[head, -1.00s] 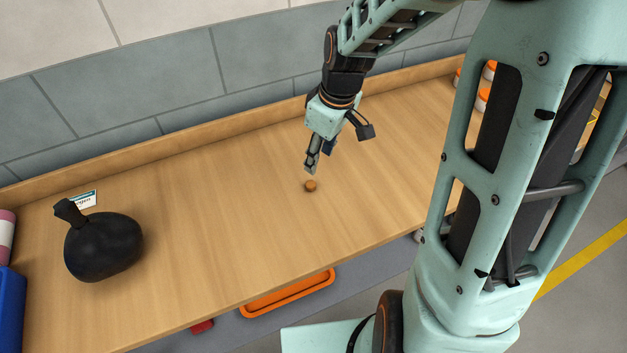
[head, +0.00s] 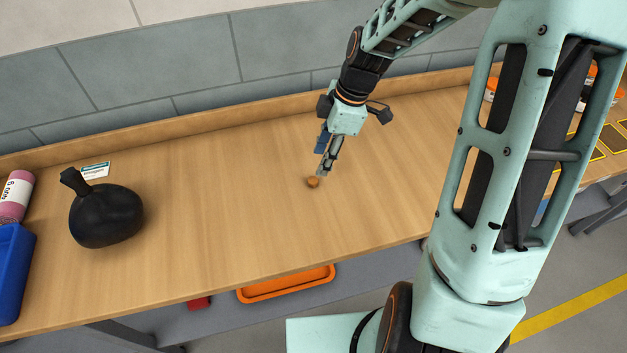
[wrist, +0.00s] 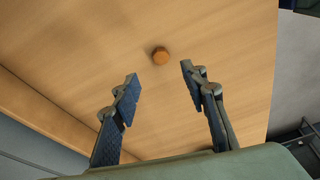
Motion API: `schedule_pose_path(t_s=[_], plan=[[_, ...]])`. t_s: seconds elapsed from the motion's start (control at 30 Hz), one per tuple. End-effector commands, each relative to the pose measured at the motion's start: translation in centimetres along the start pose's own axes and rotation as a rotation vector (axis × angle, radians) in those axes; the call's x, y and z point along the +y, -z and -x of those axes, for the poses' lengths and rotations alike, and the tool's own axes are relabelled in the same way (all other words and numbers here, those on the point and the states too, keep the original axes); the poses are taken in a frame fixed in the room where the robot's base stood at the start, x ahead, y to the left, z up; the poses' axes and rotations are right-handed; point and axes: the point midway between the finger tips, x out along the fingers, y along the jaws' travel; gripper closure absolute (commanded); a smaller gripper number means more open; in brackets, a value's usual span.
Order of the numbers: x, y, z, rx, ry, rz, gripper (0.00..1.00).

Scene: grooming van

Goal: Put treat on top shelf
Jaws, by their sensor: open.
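The treat (head: 313,182) is a small round orange-brown piece lying on the wooden worktop. In the wrist view the treat (wrist: 160,55) lies just beyond the fingertips, between their lines. My gripper (head: 323,172) is just above and beside the treat, pointing down. In the wrist view my gripper (wrist: 161,79) is open, with nothing between its fingers. I cannot tell which place is the top shelf.
A black rounded bag-like object (head: 106,216) and a small card (head: 95,170) are on the left of the worktop (head: 220,210). A pink roll (head: 15,196) and blue bin (head: 12,270) are at the far left. An orange tray (head: 287,284) sits below the front edge.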

Motion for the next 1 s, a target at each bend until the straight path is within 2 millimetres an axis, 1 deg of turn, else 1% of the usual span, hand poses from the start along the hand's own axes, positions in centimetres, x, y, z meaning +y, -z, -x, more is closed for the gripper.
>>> schedule_pose_path(t_s=[0.03, 0.1, 0.3, 0.53, 0.63, 0.73, 0.97, 1.0], plan=[[-0.1, 0.0, -0.8, 0.001, 0.004, 0.000, 0.60], [0.0, 0.0, -1.6, 0.000, 0.002, 0.001, 0.60], [-0.1, 0.0, -2.9, -0.001, 0.001, -0.001, 0.60], [-0.4, -0.2, -6.0, 0.000, 0.003, -0.001, 0.60], [-0.3, -0.2, -7.0, 0.000, 0.001, -0.002, 0.60], [-0.2, -0.2, -7.5, -0.001, -0.001, -0.001, 0.60], [-0.2, -0.2, -7.6, -0.001, -0.002, -0.002, 0.60], [-0.2, -0.2, -7.6, -0.001, -0.002, -0.002, 0.64]])
